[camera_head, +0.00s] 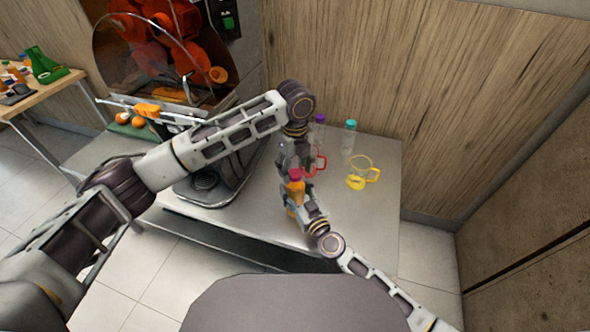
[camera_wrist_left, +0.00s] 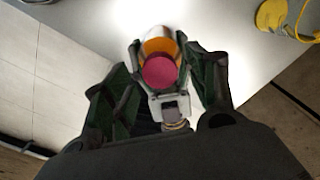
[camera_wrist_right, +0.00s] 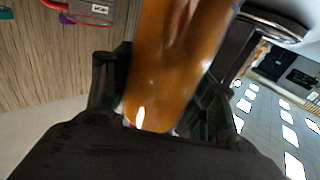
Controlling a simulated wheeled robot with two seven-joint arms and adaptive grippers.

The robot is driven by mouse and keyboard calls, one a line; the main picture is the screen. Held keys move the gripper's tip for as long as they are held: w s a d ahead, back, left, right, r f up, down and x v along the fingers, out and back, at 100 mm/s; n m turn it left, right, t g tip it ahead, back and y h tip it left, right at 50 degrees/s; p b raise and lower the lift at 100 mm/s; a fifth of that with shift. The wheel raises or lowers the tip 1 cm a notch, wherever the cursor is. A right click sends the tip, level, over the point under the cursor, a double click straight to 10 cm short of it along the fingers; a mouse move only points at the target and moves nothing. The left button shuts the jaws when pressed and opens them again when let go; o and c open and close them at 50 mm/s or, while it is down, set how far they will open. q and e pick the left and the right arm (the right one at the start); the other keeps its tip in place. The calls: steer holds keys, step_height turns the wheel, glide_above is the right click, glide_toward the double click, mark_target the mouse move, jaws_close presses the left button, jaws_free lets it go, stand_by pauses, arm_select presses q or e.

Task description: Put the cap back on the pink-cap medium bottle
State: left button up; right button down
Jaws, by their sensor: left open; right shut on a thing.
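The medium bottle (camera_head: 296,190) holds orange juice and is upright above the table's front part. Its pink cap (camera_head: 295,174) sits at the bottle's top; I cannot tell if it is fully seated. My right gripper (camera_head: 296,203) is shut on the bottle's body, and the orange bottle (camera_wrist_right: 178,60) fills the right wrist view between its fingers. My left gripper (camera_head: 296,162) comes down from above and is open. In the left wrist view its fingers stand on both sides of the pink cap (camera_wrist_left: 160,72), apart from it.
A yellow-rimmed jug (camera_head: 358,180), a red-handled jug (camera_head: 318,164), a cyan-cap bottle (camera_head: 348,140) and a purple-cap bottle (camera_head: 319,130) stand behind on the grey table (camera_head: 375,215). The juicer (camera_head: 165,60) is at the back left. The table's right side is clear.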

arm_select(q)
step_height(320, 180, up, 11)
stand_by(0.6)
arm_select(e)
steer(key=shift+c, duration=2)
jaws_free()
steer(key=shift+s, duration=0.1)
steer(key=v, duration=1.1)
steer(key=shift+s+d, duration=0.2)
steer(key=shift+s, duration=0.15)
arm_select(q)
steer(key=shift+s+f, duration=0.1)
arm_select(e)
steer(key=shift+s+f, duration=0.1)
steer(key=shift+s, duration=0.05)
